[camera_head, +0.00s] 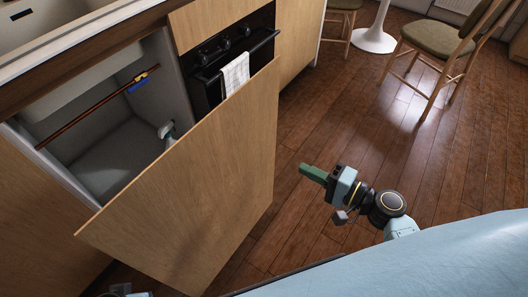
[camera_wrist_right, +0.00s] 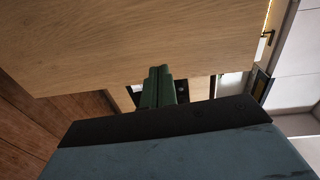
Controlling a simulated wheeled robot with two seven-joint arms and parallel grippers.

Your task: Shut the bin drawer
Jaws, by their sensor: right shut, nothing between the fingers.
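The bin drawer's wooden front panel (camera_head: 205,170) stands well out from the cabinet, so the drawer is open. In the right wrist view the shut fingers (camera_wrist_right: 158,86) point toward the wooden panel (camera_wrist_right: 150,45), which fills the upper part; contact cannot be told. Only a small part of my left arm shows at the bottom edge of the head view, and its fingers are hidden.
A black oven (camera_head: 225,55) with a towel (camera_head: 235,73) on its handle is behind the panel. A sink and counter are at the upper left. Chairs (camera_head: 440,40) and a white table base (camera_head: 374,40) stand far right. The wooden floor right of the panel is clear.

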